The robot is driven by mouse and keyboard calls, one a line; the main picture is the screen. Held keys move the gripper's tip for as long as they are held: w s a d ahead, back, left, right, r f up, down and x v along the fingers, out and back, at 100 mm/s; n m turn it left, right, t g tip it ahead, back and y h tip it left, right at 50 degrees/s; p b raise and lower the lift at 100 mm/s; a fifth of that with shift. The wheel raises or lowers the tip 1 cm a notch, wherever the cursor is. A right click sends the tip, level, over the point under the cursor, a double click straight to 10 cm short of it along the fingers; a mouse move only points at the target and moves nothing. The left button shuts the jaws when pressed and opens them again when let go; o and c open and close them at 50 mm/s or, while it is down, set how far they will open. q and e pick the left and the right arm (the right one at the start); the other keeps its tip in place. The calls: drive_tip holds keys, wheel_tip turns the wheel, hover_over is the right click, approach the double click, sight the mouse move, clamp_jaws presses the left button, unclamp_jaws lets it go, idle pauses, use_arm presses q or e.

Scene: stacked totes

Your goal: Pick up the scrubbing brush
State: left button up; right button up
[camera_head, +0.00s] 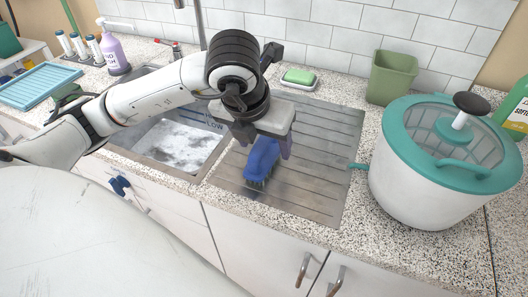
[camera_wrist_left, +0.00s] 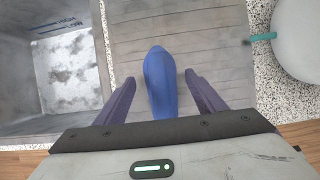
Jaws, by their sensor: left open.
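The scrubbing brush (camera_head: 260,161) has a blue body with dark bristles showing at its lower end, and it is over the ribbed metal drainboard beside the sink. In the left wrist view the blue brush (camera_wrist_left: 159,80) lies between the two purple fingers. My left gripper (camera_head: 268,150) comes down over the brush from above. In the left wrist view my left gripper (camera_wrist_left: 158,92) is open, with a gap between each finger and the brush. The gripper hides part of the brush in the head view. My right gripper is not in view.
A sink (camera_head: 172,145) adjoins the drainboard (camera_head: 318,175) on the left. A white and teal salad spinner (camera_head: 420,190) stands close on the right. A green soap bar (camera_head: 299,76) in a dish and a green bin (camera_head: 390,78) stand behind. The drainboard's right part is clear.

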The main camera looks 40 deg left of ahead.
use_arm(q)
drive_tip(key=x, duration=0.3)
drive_tip(key=shift+w+f, duration=0.15)
drive_tip(key=shift+f, duration=0.05)
drive_tip(key=c, duration=1.2)
drive_tip(key=shift+c, duration=0.3)
drive_tip(key=shift+r, duration=0.15)
wheel_tip(320, 180, up, 10)
drive_tip(key=shift+f, duration=0.1)
